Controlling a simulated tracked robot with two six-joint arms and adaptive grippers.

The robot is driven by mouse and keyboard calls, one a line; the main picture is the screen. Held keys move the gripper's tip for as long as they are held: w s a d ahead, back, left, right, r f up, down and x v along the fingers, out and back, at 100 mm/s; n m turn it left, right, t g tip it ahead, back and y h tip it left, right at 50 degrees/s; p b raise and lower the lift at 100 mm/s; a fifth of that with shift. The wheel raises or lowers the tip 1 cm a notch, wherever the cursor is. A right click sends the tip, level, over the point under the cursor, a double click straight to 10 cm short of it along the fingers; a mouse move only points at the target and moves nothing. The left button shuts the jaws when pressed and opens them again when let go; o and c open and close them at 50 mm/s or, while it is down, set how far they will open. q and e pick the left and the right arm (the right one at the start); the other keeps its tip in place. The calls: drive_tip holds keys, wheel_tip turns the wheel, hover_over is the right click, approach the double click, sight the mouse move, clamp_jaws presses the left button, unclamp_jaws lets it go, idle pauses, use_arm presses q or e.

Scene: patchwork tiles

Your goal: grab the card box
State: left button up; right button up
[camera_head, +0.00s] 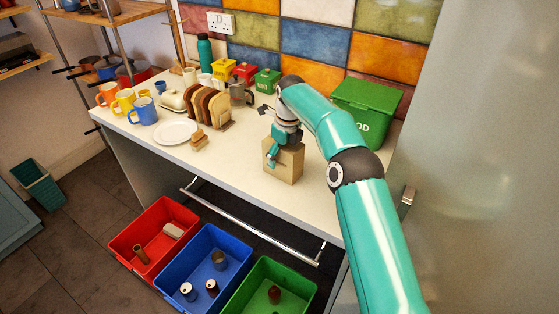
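The card box (289,164) is a plain brown box standing on the white counter (236,168), right of the middle. My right arm reaches in from the lower right, and my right gripper (272,157) points down at the box's left side. The gripper covers part of the box's top and left face. Its fingers are small and overlap the box, so I cannot tell whether they are open or closed on it. My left gripper is not in view.
A green food bin (366,108) stands right behind my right arm. A toast rack (208,107), white plate (177,132) and several mugs (143,111) fill the counter's left. Red (122,244), blue (203,290) and green (248,300) crates stand on the floor in front.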

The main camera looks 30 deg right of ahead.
drive_tip(key=c, duration=0.6)
drive_tip(key=shift+r, duration=0.1)
